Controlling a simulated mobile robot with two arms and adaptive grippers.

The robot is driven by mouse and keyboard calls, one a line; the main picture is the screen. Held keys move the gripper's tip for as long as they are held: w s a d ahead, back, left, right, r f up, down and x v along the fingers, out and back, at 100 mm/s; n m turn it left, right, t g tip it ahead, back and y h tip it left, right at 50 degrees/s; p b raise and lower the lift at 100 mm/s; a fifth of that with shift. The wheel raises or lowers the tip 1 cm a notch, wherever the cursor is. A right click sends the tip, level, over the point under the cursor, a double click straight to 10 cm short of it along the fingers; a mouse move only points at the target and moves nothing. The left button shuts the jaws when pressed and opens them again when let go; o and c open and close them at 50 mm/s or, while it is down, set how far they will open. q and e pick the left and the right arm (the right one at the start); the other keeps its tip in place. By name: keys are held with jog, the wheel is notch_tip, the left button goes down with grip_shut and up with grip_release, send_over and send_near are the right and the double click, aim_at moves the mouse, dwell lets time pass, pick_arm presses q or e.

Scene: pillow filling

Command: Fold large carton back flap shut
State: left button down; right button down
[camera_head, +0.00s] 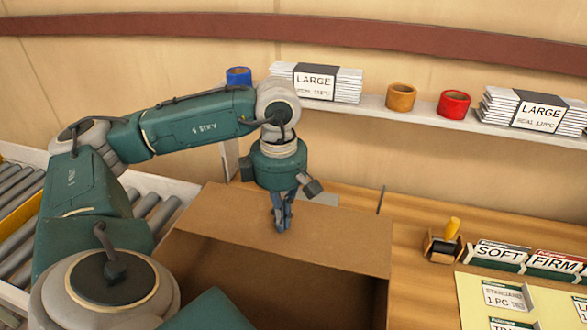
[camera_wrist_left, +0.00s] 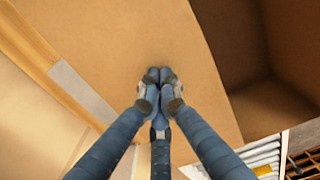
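The large carton (camera_head: 378,300) is a brown box standing open at the bottom centre of the head view, its dark inside showing. Its back flap (camera_head: 335,240) is a wide brown panel along the far side of the opening. The flap also fills the middle of the left wrist view (camera_wrist_left: 150,35), with the carton's inside to its right. My left gripper (camera_head: 281,226) points down at the flap, fingertips together and nothing visible between them. In the left wrist view its fingertips (camera_wrist_left: 160,76) lie over the flap; I cannot tell if they touch. My right gripper is not in view.
A shelf (camera_head: 372,112) behind holds LARGE packs (camera_head: 315,83), blue, orange (camera_head: 401,97) and red tape rolls (camera_head: 453,104). A stamp (camera_head: 443,241), SOFT and FIRM cards (camera_head: 498,256) and a yellow mat (camera_head: 547,300) lie right. A roller conveyor (camera_head: 150,208) is left.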

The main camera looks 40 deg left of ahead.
pick_arm(q)
jog(key=shift+r, duration=0.1)
notch_tip(320, 180, up, 9)
jog(key=p, duration=0.6)
dwell(0.6)
